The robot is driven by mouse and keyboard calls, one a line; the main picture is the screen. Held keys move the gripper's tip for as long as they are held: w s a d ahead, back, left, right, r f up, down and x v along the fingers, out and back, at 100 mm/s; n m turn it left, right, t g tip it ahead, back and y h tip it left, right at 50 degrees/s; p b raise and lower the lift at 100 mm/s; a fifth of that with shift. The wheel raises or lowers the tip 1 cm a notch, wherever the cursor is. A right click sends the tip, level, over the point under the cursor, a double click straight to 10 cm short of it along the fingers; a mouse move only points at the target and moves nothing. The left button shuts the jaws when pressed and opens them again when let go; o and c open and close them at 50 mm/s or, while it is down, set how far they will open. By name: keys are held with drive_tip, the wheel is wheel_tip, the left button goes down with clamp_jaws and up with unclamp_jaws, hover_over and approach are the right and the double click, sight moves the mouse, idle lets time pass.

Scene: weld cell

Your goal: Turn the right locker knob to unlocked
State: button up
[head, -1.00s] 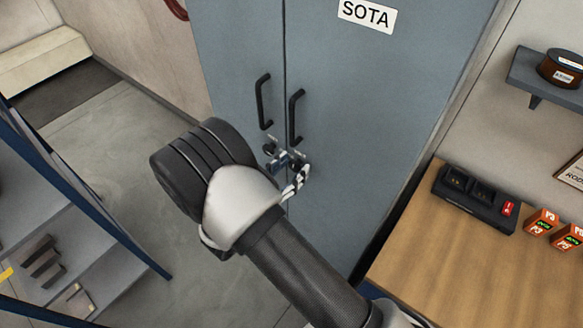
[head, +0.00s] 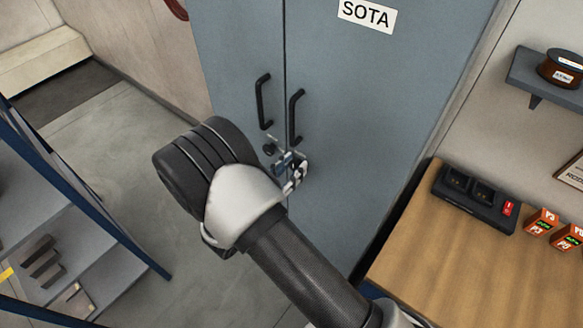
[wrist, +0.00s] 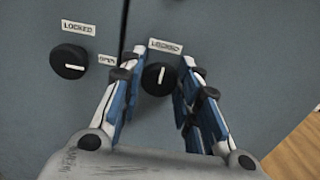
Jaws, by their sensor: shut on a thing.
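The right locker knob (wrist: 157,79) is a round black knob with a white pointer mark, on the right door of the blue-grey locker (head: 360,120). Its mark stands about upright, towards the "LOCKED" label (wrist: 165,46) above it. My gripper (wrist: 161,68) is shut on this knob, one blue-and-white finger on each side. In the head view my gripper (head: 293,170) is at the locker front, below the door handles, and largely hides the right knob. Any label beside the right knob is hidden by the fingers.
A left knob (wrist: 69,61) has its mark turned towards its "OPEN" label (wrist: 107,59). Black door handles (head: 263,102) (head: 296,117) stand out above the knobs. A wooden bench (head: 440,262) with a charger (head: 474,196) is at the right; a blue rack (head: 85,190) is at the left.

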drive_tip(key=shift+n, duration=0.4)
drive_tip(key=n+p, duration=0.1)
drive_tip(key=n, duration=0.2)
drive_tip(key=shift+n, duration=0.4)
drive_tip(key=n+p, duration=0.1)
drive_tip(key=n, duration=0.3)
drive_tip(key=shift+a+p, duration=0.1)
drive_tip(key=shift+p, duration=0.3)
drive_tip(key=n+p, duration=0.1)
drive_tip(key=n, duration=0.4)
drive_tip(key=shift+w+f, duration=0.1)
drive_tip(key=shift+f+n+p, duration=0.1)
drive_tip(key=shift+n+p, duration=0.4)
drive_tip(key=shift+n, duration=1.7)
drive_tip(key=o, duration=1)
drive_tip(key=shift+a, duration=0.1)
